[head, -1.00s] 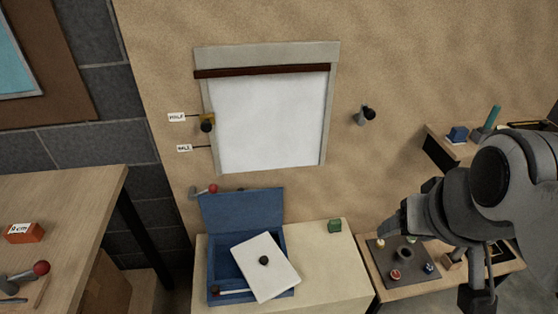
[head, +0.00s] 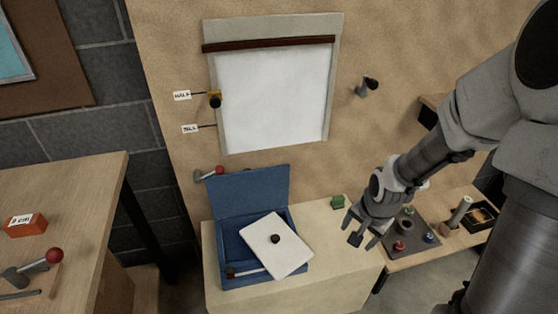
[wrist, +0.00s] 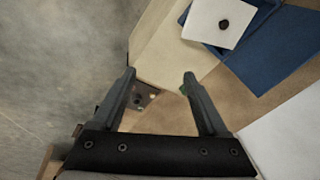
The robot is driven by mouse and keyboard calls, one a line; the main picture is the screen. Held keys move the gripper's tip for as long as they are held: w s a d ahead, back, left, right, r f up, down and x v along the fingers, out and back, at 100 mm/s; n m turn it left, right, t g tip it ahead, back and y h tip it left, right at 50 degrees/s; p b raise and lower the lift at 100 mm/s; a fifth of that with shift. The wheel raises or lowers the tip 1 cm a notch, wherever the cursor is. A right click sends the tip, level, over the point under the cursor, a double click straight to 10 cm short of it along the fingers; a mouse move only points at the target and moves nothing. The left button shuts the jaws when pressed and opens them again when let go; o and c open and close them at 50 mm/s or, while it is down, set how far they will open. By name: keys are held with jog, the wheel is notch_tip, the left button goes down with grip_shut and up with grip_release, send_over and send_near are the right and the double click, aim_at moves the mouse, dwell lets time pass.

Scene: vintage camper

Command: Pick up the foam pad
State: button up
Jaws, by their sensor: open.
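No object is plainly marked as a foam pad. The most pad-like thing is a flat white slab (head: 287,252) with a dark round knob, lying askew across the open blue box (head: 227,245). It also shows at the top of the wrist view (wrist: 205,28). My gripper (head: 364,238) is open and empty, to the right of the slab and apart from it, by the right end of the cream cabinet. In the wrist view, the open fingers (wrist: 159,76) point toward the cabinet's edge. A small green block (head: 338,202) sits on the cabinet behind my gripper.
The cream cabinet top (head: 330,250) is mostly bare right of the box. A dark board (head: 395,229) with coloured pegs lies on the lower table at right. The box's raised lid (head: 250,192) stands behind the slab. A wooden table (head: 60,185) is at left.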

notch_tip(320, 180, down, 11)
jog(key=a+m+y+b, duration=0.2)
jog(key=m, duration=0.1)
jog(key=m+t+y+b, duration=0.5)
jog(key=m+t, duration=0.2)
jog(key=m, duration=1)
send_near(277, 239)
jog(key=b+x, duration=0.2)
jog(key=x, duration=0.2)
jog(key=shift+w+a+f, duration=0.1)
jog(key=shift+a+f, duration=0.2)
jog(key=shift+f, duration=0.05)
jog(key=shift+b+x, duration=0.95)
jog(key=shift+x, duration=2.25)
jog(key=shift+w+d+r, duration=0.1)
jog(key=shift+w+r, duration=0.05)
jog(key=shift+c, duration=0.4)
grip_shut()
